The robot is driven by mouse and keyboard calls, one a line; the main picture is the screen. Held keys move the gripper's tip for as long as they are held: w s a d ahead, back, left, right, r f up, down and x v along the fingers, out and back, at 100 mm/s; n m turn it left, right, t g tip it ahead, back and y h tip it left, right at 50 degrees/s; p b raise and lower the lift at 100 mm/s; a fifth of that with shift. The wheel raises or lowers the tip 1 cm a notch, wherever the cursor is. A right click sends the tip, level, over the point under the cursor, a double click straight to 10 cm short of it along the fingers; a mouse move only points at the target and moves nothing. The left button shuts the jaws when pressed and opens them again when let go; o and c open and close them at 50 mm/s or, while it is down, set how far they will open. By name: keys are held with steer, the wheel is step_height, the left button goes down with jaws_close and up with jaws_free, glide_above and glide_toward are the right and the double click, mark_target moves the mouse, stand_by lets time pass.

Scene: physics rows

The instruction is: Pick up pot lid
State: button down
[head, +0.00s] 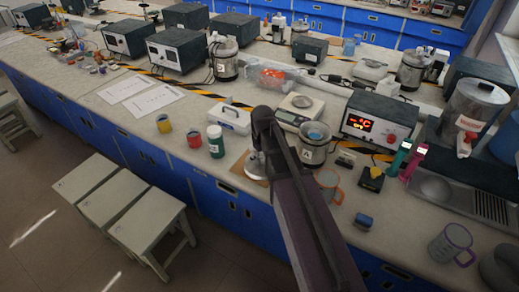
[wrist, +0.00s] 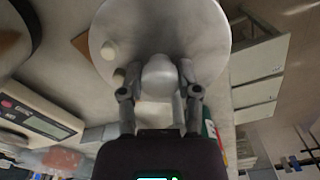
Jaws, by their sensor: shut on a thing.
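The pot lid is a round, silver-grey disc in the wrist view (wrist: 190,30), filling the top middle. My gripper (wrist: 160,85) has one finger on each side of its rounded grey knob and is shut on it. In the head view the lid (head: 255,171) is small and partly hidden under my arm, over a brown board near the bench's front edge. My gripper (head: 258,154) is above it there. I cannot tell whether the lid touches the board.
A green jar (head: 215,141) and a white case (head: 229,120) stand left of my arm. A scale (head: 300,110), a metal pot marked A (head: 314,148) and an orange mug (head: 329,182) stand to its right. Stools (head: 150,220) stand on the floor in front. Papers (head: 140,95) lie farther left.

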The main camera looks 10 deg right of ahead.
steer(key=s, duration=1)
steer(key=shift+s+r+p, duration=0.15)
steer(key=shift+r+p, duration=0.25)
steer(key=shift+r, duration=0.05)
steer(key=shift+d, duration=0.1)
step_height(320, 180, up, 17)
steer(key=p, duration=1.7)
steer(key=shift+r, duration=0.15)
